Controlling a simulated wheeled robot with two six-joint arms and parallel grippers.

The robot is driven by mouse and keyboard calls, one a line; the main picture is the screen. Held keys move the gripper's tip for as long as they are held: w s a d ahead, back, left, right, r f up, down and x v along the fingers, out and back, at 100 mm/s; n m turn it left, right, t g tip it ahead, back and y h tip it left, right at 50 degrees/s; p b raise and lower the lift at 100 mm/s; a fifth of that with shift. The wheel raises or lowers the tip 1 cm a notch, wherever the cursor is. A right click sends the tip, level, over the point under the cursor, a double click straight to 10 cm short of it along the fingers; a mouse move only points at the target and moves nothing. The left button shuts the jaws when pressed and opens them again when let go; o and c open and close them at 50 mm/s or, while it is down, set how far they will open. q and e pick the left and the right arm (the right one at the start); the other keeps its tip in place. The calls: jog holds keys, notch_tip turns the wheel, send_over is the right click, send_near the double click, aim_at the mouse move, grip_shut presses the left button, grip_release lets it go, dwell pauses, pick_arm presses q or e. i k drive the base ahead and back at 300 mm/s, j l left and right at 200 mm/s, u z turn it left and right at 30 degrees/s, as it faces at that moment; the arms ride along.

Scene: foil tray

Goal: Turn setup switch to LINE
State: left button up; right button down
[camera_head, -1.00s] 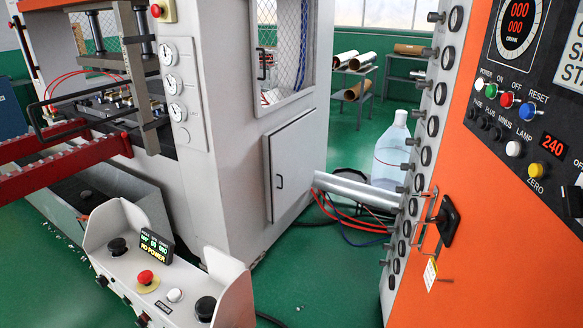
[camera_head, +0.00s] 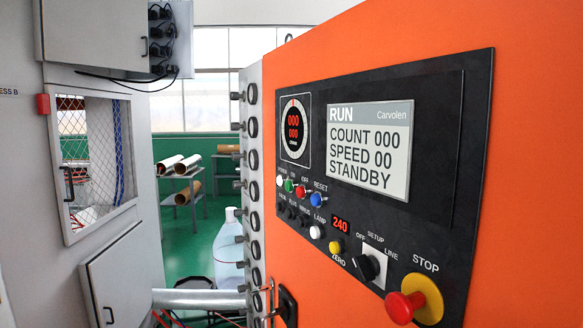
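The setup switch (camera_head: 367,267) is a black rotary knob low on the dark control panel (camera_head: 440,130) of the orange cabinet. The labels OFF, SETUP and LINE stand around it, with LINE to its right. A pale face shows on the knob's right side; which label it points to is too small to tell. The display (camera_head: 368,148) above reads RUN, COUNT 000, SPEED 00, STANDBY. Neither of my grippers is in view.
A red STOP knob (camera_head: 399,308) on a yellow disc sits to the switch's lower right. A yellow ZERO button (camera_head: 335,247) and a red 240 readout (camera_head: 340,225) are to its left. A grey machine (camera_head: 110,180) with a mesh window stands at left.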

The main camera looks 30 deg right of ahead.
aim_at(367, 268)
jog(key=z, duration=1.3)
jog(key=k+j+u, duration=0.2)
jog(key=i+l, duration=0.05)
jog(key=i, duration=0.05)
